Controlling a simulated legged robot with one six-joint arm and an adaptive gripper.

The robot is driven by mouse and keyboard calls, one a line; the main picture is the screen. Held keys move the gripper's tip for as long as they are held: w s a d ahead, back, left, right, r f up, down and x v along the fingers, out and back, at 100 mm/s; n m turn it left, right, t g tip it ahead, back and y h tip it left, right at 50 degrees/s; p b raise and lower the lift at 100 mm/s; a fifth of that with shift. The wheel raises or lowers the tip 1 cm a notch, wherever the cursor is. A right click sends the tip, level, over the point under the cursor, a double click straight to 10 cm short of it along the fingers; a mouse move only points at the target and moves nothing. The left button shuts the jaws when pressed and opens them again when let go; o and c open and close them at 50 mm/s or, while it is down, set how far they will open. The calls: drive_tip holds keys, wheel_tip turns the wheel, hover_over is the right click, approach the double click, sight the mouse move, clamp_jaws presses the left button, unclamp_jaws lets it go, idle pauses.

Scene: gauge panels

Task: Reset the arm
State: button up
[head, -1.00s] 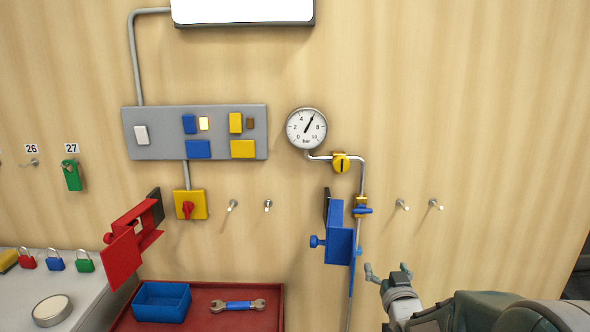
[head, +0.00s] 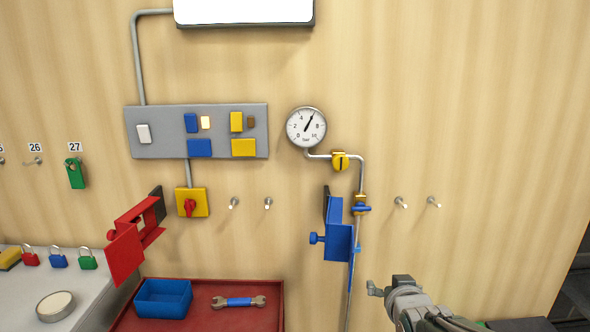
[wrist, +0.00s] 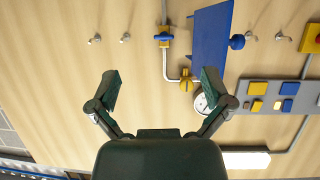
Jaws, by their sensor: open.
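My gripper (wrist: 160,92) is open in the wrist view, with both fingers spread apart and nothing between them. The wrist view appears upside down relative to the head view. In the head view my arm's end shows at the lower right, in front of the wall, right of and below the blue bracket (head: 338,240). The fingertips are only partly visible there.
A pressure gauge (head: 306,127), a yellow valve (head: 340,161) and a blue-handled valve (head: 361,208) sit on the wall piping. A red bracket (head: 125,255) sticks out at left. A red tray (head: 215,315) holds a blue bin (head: 163,298) and a wrench (head: 238,302).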

drive_tip(key=s+a+g, duration=0.1)
drive_tip(key=s+g, duration=0.3)
drive_tip(key=s, duration=0.7)
drive_tip(key=s+a+g, duration=0.2)
drive_tip(key=s+g, duration=0.1)
drive_tip(key=s, duration=0.8)
drive_tip(key=shift+s+a+f+g+y, duration=0.3)
drive_tip(key=shift+s+f+g+y, duration=0.05)
drive_tip(key=shift+g+y, duration=0.05)
idle(0.3)
